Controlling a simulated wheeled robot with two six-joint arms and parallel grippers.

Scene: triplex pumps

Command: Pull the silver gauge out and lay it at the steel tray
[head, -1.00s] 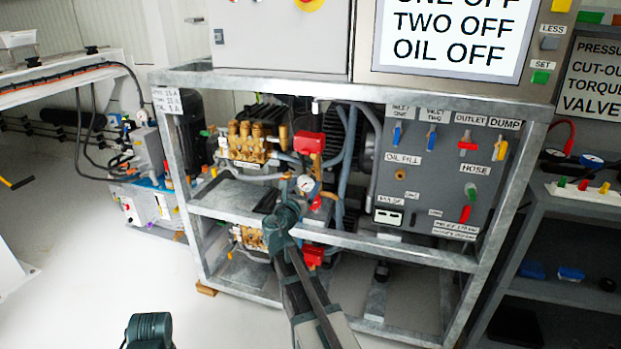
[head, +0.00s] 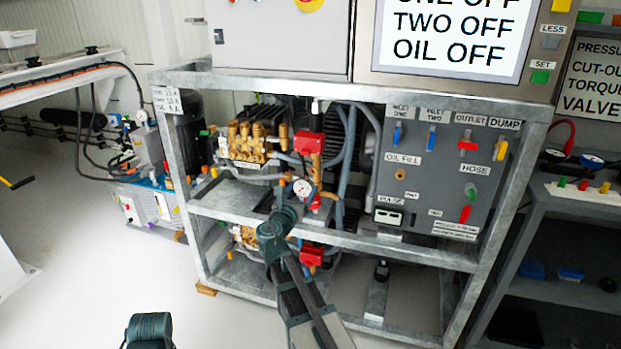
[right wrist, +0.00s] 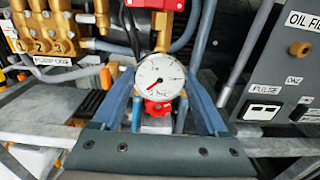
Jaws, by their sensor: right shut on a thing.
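The silver gauge (head: 302,188) has a round white dial with a red needle, in front of the upper pump. In the right wrist view the gauge (right wrist: 160,77) sits between the two blue-grey fingers of my right gripper, dial facing the camera. My right gripper (head: 293,196) is shut on it. The gauge's stem is hidden, so I cannot tell whether it still touches the pipework. A galvanised steel shelf (head: 232,196) lies left of the gripper; I cannot tell whether it is the steel tray. Only a dark part of my left arm shows at the bottom edge.
Red valve blocks (head: 308,142) and a brass pump head (head: 247,142) are close behind the gauge. A steel frame rail (head: 385,247) crosses in front, right of my gripper. The grey valve panel (head: 440,180) stands right. Open floor (head: 90,260) lies left.

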